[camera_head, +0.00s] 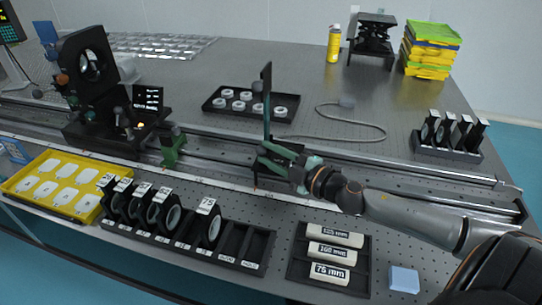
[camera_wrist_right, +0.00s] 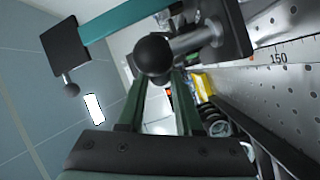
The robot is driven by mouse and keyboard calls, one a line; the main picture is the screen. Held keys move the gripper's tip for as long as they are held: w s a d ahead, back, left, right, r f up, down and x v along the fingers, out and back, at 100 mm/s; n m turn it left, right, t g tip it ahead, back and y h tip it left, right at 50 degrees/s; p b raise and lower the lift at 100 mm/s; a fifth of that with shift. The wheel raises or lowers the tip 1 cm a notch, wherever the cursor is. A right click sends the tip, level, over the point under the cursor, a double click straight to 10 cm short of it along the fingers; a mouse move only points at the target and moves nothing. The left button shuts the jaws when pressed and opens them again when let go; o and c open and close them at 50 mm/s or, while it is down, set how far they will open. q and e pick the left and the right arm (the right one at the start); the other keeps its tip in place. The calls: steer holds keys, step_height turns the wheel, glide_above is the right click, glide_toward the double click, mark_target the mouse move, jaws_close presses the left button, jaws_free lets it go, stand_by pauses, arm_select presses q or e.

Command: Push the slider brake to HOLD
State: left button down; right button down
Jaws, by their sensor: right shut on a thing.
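The slider (camera_head: 268,172) sits on the long rail near the middle of the table. My right gripper (camera_head: 287,156) reaches in from the right and is shut at the slider. In the right wrist view its green fingers (camera_wrist_right: 160,88) run up to a black ball knob (camera_wrist_right: 152,55) on a metal lever, which I take for the brake. The knob hides the fingertips, so the exact contact is not clear. No HOLD marking is readable. My left gripper is not in view.
The rail (camera_head: 350,160) runs across the table. A rack of labelled lenses (camera_head: 165,225), a tray of labelled cylinders (camera_head: 331,255) and a blue block (camera_head: 404,279) lie in front. A tray of white rings (camera_head: 250,101) and a cable (camera_head: 360,128) lie behind.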

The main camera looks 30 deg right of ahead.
steer(key=shift+a, duration=0.1)
steer(key=c, duration=0.6)
jaws_free()
steer(key=shift+s, duration=0.15)
steer(key=shift+v, duration=6.15)
steer(key=shift+r, duration=0.1)
